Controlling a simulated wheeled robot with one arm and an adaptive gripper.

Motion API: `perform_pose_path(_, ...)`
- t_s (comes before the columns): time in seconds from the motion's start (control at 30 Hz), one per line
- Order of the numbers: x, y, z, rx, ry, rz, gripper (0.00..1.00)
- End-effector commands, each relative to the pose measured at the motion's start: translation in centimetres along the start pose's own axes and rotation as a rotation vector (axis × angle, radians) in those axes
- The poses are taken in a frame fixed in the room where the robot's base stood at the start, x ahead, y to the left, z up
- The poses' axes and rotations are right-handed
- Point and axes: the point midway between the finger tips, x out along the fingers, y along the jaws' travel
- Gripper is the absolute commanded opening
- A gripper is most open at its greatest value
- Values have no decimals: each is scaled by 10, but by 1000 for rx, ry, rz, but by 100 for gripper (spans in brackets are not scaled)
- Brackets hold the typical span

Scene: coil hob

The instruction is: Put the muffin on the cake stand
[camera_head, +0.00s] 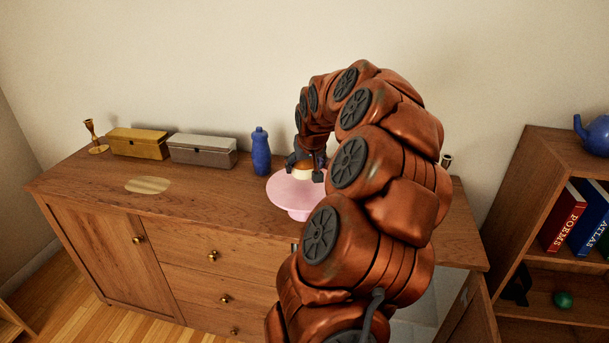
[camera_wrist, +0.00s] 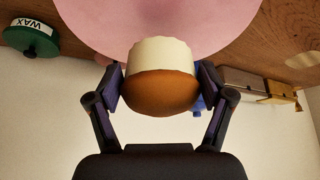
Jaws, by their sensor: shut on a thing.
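The muffin (camera_wrist: 160,88) has a brown top and a pale cream wrapper. It sits between the two fingers of my gripper (camera_wrist: 160,92), which is shut on it. In the head view the muffin (camera_head: 302,172) shows at the end of my arm, over the pink cake stand (camera_head: 285,194). The cake stand (camera_wrist: 130,30) also fills the top of the wrist view, beyond the muffin's wrapper end. I cannot tell whether the muffin touches the plate. My arm hides the right side of the stand.
A blue bottle (camera_head: 261,151) stands just left of the stand. A silver box (camera_head: 203,150), a gold box (camera_head: 138,143) and a candlestick (camera_head: 93,136) line the back of the wooden cabinet. A green WAX tin (camera_wrist: 30,40) shows in the wrist view. The cabinet's front left is mostly clear.

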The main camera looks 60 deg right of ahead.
Motion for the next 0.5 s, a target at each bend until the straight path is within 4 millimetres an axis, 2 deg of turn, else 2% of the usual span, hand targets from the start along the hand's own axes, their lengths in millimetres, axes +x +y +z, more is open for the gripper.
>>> perform_pose_path(0.3, 26, 0, 16, 0, -5, -1, 44)
perform_pose_path(0.5, 31, 0, 18, 2, 0, -1, 44)
